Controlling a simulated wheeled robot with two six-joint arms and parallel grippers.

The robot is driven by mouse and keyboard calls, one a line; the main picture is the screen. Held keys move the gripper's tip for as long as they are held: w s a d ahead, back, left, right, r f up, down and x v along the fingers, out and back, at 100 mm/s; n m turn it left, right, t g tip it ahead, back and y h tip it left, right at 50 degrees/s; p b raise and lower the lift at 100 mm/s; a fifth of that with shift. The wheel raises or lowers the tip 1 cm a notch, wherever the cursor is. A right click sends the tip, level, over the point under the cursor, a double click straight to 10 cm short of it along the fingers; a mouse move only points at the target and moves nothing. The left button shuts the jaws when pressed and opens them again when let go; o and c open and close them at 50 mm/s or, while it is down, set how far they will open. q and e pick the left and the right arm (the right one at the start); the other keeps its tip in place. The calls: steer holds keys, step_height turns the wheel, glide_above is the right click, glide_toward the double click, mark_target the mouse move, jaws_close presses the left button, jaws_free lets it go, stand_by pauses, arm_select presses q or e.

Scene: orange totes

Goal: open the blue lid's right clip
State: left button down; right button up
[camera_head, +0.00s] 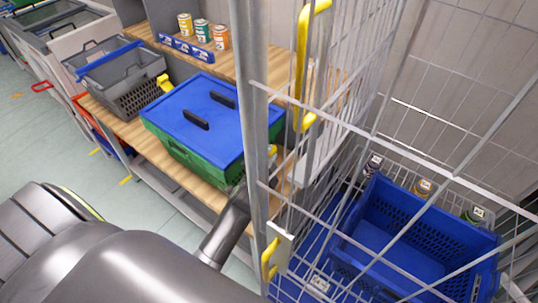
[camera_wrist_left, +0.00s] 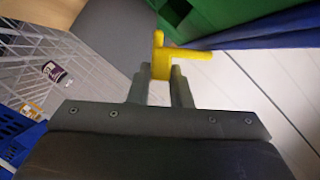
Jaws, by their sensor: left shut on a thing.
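The blue lid (camera_head: 215,112) lies on the green box (camera_head: 190,158), which stands on the wooden shelf. Its right clip is yellow and shows as a small bit (camera_head: 273,150) beside the grey cage post. My left gripper (camera_wrist_left: 160,73) is shut on this clip (camera_wrist_left: 185,59) in the left wrist view, with one finger on each side of its stem. The clip's flat arm reaches right towards the lid's blue edge. In the head view the post hides most of the gripper. The other yellow clip (camera_head: 165,84) sticks up at the box's far left end. My right gripper is out of view.
A wire cage with a grey post (camera_head: 254,150) and yellow handles (camera_head: 303,70) stands close to my left arm. A blue crate (camera_head: 400,228) sits inside it. A grey crate (camera_head: 130,82) is left of the box. Cans (camera_head: 203,31) stand behind.

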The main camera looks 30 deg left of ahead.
arm_select(q)
step_height(320, 180, up, 6)
steer(key=a+n+g+h+p, duration=0.1)
steer(key=a+n+h+p, duration=0.2)
steer(key=n+h, duration=0.4)
steer(key=shift+w+r+n+g+h+p, duration=0.25)
steer(key=shift+n+g+h+p, duration=0.25)
steer(key=shift+n, duration=1.9)
steer(key=c, duration=1.3)
jaws_free()
